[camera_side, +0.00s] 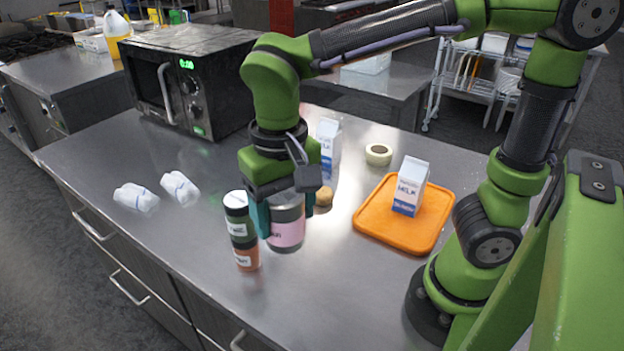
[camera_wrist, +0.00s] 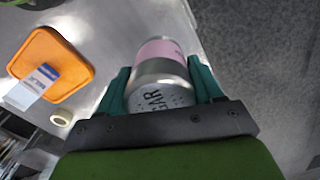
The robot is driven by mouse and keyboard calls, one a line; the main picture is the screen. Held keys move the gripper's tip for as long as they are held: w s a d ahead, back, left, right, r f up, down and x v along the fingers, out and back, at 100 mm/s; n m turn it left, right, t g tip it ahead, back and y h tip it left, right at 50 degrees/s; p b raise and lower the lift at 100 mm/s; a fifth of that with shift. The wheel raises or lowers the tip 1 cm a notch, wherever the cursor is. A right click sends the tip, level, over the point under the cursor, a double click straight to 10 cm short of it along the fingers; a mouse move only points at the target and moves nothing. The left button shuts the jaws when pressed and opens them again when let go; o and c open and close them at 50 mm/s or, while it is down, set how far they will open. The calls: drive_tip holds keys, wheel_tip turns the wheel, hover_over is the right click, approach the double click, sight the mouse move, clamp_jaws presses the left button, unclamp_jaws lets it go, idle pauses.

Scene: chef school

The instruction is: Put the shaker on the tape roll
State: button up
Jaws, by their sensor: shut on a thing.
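The shaker (camera_side: 287,234) is a silver can with a pink label. My gripper (camera_side: 284,212) is shut on it, with a teal finger on each side. It seems to hang upright just above the counter, though the gap below is hard to judge. In the wrist view the shaker (camera_wrist: 160,72) shows its silver top with dark lettering between the fingers (camera_wrist: 160,85). The tape roll (camera_side: 378,154) is a pale ring lying flat on the counter, behind and to the right of the gripper. It also shows at the lower left of the wrist view (camera_wrist: 61,117), apart from the shaker. Nothing sits on it.
Spice jars with green (camera_side: 238,222) and orange (camera_side: 246,259) parts stand close left of the shaker. An orange board (camera_side: 376,233) bears a milk carton (camera_side: 410,187). Another carton (camera_side: 329,143) and a brown round item (camera_side: 324,196) are behind the gripper. A microwave (camera_side: 185,80) stands back left.

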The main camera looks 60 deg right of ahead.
drive_tip(key=w+d+r+m, duration=0.1)
drive_tip(key=w+d+m, duration=0.2)
drive_tip(key=w+d, duration=0.45)
drive_tip(key=w+d+m, duration=0.3)
drive_tip(key=w+d, duration=0.1)
drive_tip(key=d, duration=0.6)
drive_tip(key=w+d+r+m, duration=0.1)
drive_tip(key=w+d+m, duration=0.3)
drive_tip(key=d, duration=0.5)
drive_tip(key=m, duration=0.6)
hover_over(379, 150)
wheel_tip(379, 150, down, 12)
drive_tip(key=shift+d+f, duration=0.1)
drive_tip(key=shift+f, duration=2.3)
drive_tip(key=shift+f, duration=0.1)
drive_tip(key=o, duration=1.2)
